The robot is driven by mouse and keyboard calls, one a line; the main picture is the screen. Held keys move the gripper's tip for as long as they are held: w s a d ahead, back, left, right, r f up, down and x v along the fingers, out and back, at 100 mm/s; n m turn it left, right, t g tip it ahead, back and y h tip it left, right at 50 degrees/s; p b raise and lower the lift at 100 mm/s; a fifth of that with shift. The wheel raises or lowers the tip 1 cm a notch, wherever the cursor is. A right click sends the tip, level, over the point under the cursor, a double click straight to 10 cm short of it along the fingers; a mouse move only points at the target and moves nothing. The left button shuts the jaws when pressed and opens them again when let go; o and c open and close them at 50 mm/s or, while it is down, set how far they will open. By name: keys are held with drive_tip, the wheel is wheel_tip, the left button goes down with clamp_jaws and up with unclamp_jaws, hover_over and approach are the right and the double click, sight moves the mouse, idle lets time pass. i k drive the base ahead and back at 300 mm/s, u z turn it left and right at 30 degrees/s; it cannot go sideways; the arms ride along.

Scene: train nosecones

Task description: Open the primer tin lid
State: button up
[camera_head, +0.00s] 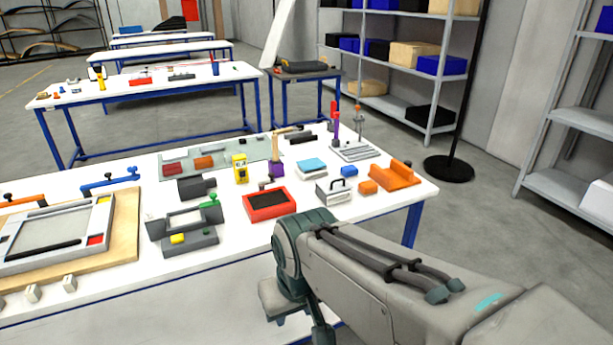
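No tin can be named as the primer tin for certain. The likeliest is a small grey-white box (333,192) with a dark handle-like bar on top, near the front right of the white table. Its top looks closed, but it is too small to tell where a lid meets the body. My arm comes in from the bottom right and bends down in front of the table edge, below and to the left of that box. My gripper's fingertips do not show; the end of the arm is hidden or out of frame.
The white table (110,295) is crowded: a red tray (269,214), an orange bracket (394,177), a yellow device (240,168), a light-blue block (311,166) and a grey frame fixture (15,262). A black pole base (448,169) and shelves (398,105) stand beyond.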

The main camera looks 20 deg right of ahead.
sight(333, 179)
drive_tip(key=k, duration=0.55)
drive_tip(key=z, duration=0.8)
drive_tip(key=i, duration=1.6)
drive_tip(key=u, duration=0.75)
